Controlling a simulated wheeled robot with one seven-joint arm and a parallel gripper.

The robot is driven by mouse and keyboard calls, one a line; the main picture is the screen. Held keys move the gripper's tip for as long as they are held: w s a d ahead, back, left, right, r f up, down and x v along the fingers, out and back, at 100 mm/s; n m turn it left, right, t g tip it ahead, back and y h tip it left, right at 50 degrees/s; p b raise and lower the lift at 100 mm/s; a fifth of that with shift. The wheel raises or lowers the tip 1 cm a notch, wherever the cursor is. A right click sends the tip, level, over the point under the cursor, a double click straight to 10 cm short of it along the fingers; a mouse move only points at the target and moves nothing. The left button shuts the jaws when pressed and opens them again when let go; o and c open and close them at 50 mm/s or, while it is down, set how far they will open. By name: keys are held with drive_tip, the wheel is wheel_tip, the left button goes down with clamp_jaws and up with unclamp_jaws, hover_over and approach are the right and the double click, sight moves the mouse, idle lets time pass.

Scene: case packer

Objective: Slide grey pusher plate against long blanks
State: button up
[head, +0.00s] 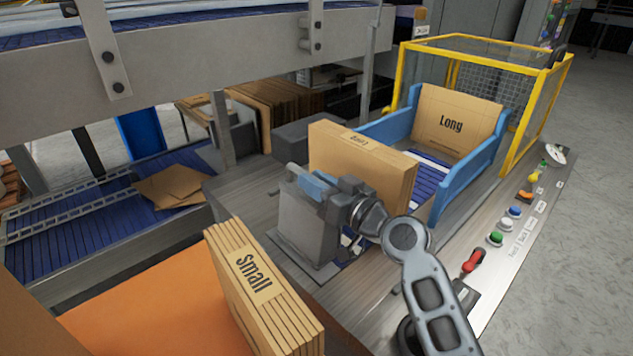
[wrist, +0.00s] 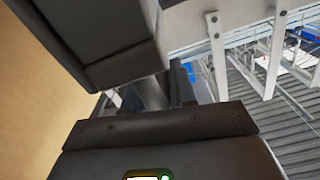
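The grey pusher plate (head: 303,225) stands upright near the middle of the head view, in front of the long blanks. The long blanks (head: 362,170) are an upright tan stack on the conveyor, just behind the plate; I cannot tell whether they touch. My gripper (head: 318,187) is at the top of the plate, beside a light blue piece. In the wrist view its dark fingers (wrist: 135,85) lie close together with a grey post-like part between them. Whether they press on it is unclear. A tan surface fills the left of that view.
A blank marked Long (head: 451,122) stands between blue side guides (head: 470,165), inside a yellow-framed cage (head: 483,45). The small blanks (head: 262,290) stand in front of the plate. Buttons and a red lever (head: 474,260) line the right edge. A grey beam (head: 200,60) crosses above left.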

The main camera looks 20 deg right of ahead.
clamp_jaws()
drive_tip(key=d+b, duration=0.1)
drive_tip(key=d, duration=0.1)
drive_tip(key=w+d+b, duration=0.1)
drive_tip(key=d+b, duration=0.1)
drive_tip(key=shift+w+d+r, duration=0.1)
drive_tip(key=shift+w+d, duration=0.05)
drive_tip(key=shift+w, duration=0.05)
idle(0.3)
drive_tip(key=shift+o, duration=1.8)
unclamp_jaws()
